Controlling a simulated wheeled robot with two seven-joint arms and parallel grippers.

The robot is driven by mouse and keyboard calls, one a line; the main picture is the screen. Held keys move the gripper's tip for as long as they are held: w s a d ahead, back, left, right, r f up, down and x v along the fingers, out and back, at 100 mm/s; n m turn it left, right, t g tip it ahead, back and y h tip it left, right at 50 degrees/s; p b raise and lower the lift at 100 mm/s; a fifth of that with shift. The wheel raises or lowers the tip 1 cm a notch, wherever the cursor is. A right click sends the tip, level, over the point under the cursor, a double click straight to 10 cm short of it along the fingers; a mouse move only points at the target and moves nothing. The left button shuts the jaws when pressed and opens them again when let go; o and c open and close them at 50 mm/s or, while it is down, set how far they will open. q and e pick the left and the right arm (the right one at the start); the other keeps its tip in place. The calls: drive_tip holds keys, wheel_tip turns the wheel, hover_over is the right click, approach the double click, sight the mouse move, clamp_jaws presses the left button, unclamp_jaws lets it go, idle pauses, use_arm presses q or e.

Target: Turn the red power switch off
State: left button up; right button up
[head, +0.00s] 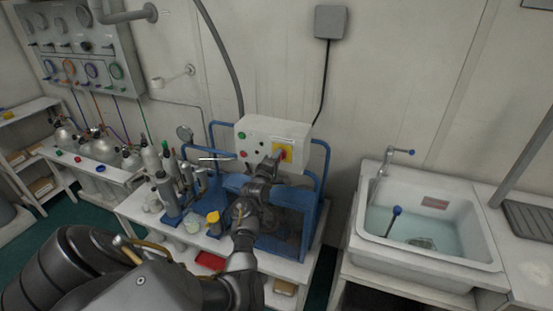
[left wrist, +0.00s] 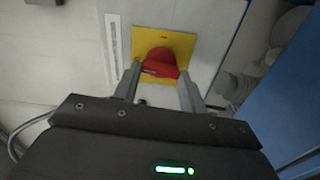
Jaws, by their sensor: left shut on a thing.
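The red power switch (left wrist: 158,62) is a red knob on a yellow plate (left wrist: 182,45) on the front of a white control box (head: 247,130). In the head view the yellow plate (head: 289,150) shows at the box's right side, with the knob partly hidden behind my left gripper. My left gripper (head: 276,158) reaches up to the switch. In the left wrist view its two fingers (left wrist: 158,78) stand on either side of the red knob, shut on it. My right gripper is in neither view.
The box sits on a blue-framed unit (head: 318,165) on a white table. Bottles and cylinders (head: 168,190) crowd its left. A water-filled sink (head: 430,222) stands to the right. A gauge panel (head: 75,45) hangs on the left wall.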

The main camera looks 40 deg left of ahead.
use_arm(q)
drive_tip(key=shift+n, duration=0.6)
drive_tip(key=o, duration=1)
drive_tip(key=shift+b+v, duration=1.15)
drive_tip(key=shift+v, duration=4.25)
